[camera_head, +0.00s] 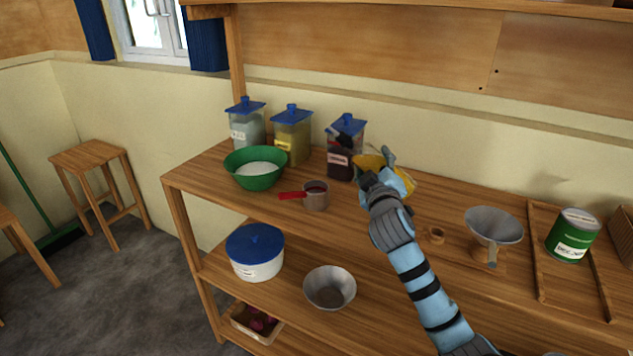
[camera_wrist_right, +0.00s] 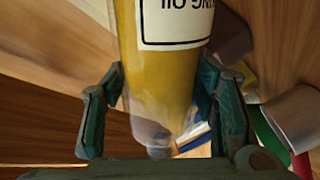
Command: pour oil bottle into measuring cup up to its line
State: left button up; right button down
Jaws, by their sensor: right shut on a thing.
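The measuring cup (camera_head: 316,197) is a small grey-brown cup with a red handle, upright on the wooden shelf top, left of my right gripper. My right gripper (camera_head: 374,172) is shut on the oil bottle (camera_wrist_right: 165,75), which fills the middle of the right wrist view, yellow with a white label. The jaws (camera_wrist_right: 163,108) stand on both sides of the bottle. In the head view the gripper largely hides the bottle, so its tilt is unclear. The level inside the cup cannot be read. My left gripper is not in view.
Behind the cup stand a green bowl (camera_head: 240,170) of white stuff and jars with blue lids (camera_head: 292,137). A funnel (camera_head: 494,225) on a stand and a green can (camera_head: 572,236) are to the right.

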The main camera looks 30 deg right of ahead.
jog(key=shift+s+d+f+n, duration=0.15)
jog(key=shift+d+f+n, duration=0.15)
jog(key=shift+n, duration=0.3)
jog(key=shift+s+d+f+n+b, duration=0.25)
jog(key=shift+d+f+n+b, duration=0.25)
jog(key=shift+n+b, duration=0.3)
dwell(1.3)
jog(key=shift+s+d+f+n+b, duration=0.2)
jog(key=shift+d+f+n+b, duration=0.05)
jog(key=shift+f+n+b, duration=0.5)
dwell(1.7)
jog(key=shift+w+a+f+n+p, duration=0.2)
jog(key=shift+a+f+n+p, duration=0.05)
jog(key=shift+n+p, duration=0.75)
dwell(1.6)
jog(key=shift+r, duration=0.1)
